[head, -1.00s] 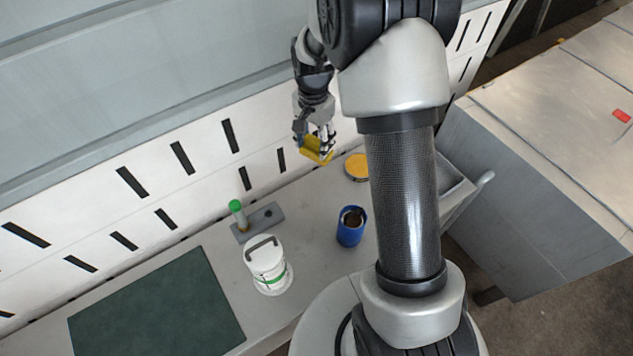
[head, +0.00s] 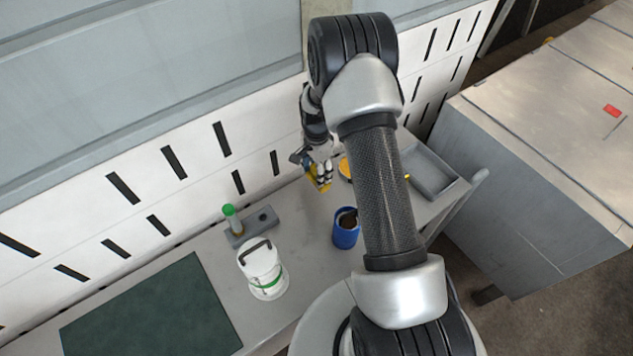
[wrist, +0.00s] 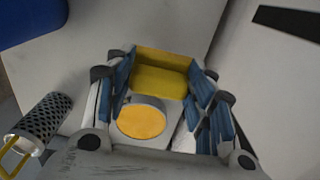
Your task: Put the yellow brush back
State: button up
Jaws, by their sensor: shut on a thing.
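The yellow brush (head: 319,184) is between the fingers of my gripper (head: 320,178) in the head view, over the back part of the bench near the slotted white wall. In the wrist view the brush shows as a yellow block (wrist: 160,77). My gripper (wrist: 160,88) is shut on it, with blue finger pads at both sides. Whether the brush touches the bench is unclear. A round orange-topped thing (head: 346,169) stands just right of my gripper, partly behind my arm. It also shows in the wrist view (wrist: 142,121), between the fingers and nearer the palm.
A blue cup (head: 346,234) with dark contents stands in front of my gripper. A grey holder (head: 246,230) with a green-capped cylinder, a white canister (head: 263,277) and a dark green mat (head: 150,310) lie left. A grey tray (head: 455,190) is right. A perforated cylinder (wrist: 42,118) shows in the wrist view.

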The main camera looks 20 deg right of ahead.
jog(key=shift+f+b, duration=0.5)
jog(key=shift+f, duration=1.9)
jog(key=shift+f, duration=0.1)
jog(key=shift+f, duration=0.2)
jog(key=o, duration=0.9)
jog(key=shift+o, duration=0.2)
jog(key=shift+r, duration=0.15)
